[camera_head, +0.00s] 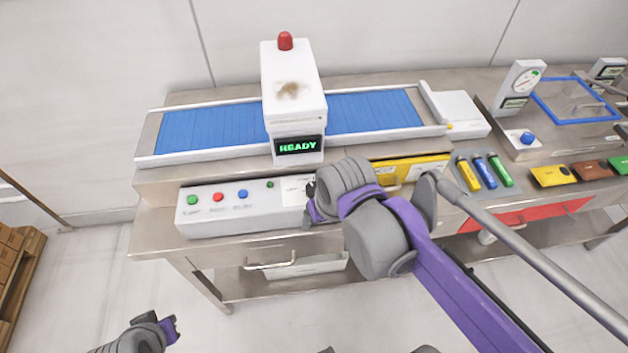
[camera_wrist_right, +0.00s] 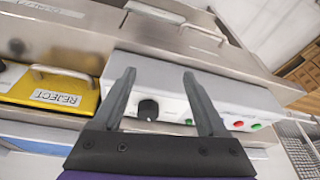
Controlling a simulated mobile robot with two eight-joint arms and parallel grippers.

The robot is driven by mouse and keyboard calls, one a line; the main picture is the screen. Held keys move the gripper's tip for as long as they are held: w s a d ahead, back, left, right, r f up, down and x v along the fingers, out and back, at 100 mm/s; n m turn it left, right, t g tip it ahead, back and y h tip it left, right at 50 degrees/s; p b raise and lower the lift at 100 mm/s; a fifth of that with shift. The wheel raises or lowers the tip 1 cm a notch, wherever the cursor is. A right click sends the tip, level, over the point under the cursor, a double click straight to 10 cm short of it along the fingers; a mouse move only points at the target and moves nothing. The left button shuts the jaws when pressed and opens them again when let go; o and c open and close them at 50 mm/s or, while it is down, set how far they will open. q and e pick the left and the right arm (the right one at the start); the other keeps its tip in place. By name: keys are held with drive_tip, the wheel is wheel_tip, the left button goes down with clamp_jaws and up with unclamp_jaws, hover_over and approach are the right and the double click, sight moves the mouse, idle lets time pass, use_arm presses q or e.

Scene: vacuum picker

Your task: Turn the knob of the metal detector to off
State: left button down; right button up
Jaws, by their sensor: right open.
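The metal detector (camera_head: 292,90) is a white housing over a blue conveyor, with a red lamp on top and a display reading READY. Its white control panel (camera_head: 232,222) runs along the front. The black round knob (camera_wrist_right: 148,109) shows on the panel in the right wrist view, between my right gripper's fingers in the picture.
Green, red and blue buttons (camera_head: 218,197) sit on the panel's left part. A yellow REJECT bin (camera_wrist_right: 50,90) is beside the panel. Drawer handles (camera_head: 270,265) stick out below. Coloured sticks (camera_head: 485,171) lie on the table at right.

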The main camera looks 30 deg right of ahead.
sight(313, 187)
drive_tip(key=w+d+r+m+g+p, duration=0.2)
drive_tip(key=w+r+g, duration=0.2)
drive_tip(key=w+r, duration=0.6)
use_arm(q)
drive_tip(key=shift+w+r+b, duration=0.25)
drive_tip(key=shift+r+b, duration=0.05)
drive_tip(key=shift+r, duration=0.15)
drive_tip(key=shift+w+r+b, duration=0.2)
drive_tip(key=shift+r+b, duration=0.05)
drive_tip(key=shift+r, duration=0.2)
use_arm(e)
drive_tip(key=f, duration=0.6)
drive_tip(key=s+f, duration=0.1)
drive_tip(key=f, duration=0.2)
drive_tip(key=shift+d+f, duration=0.1)
drive_tip(key=shift+f, duration=0.15)
clamp_jaws()
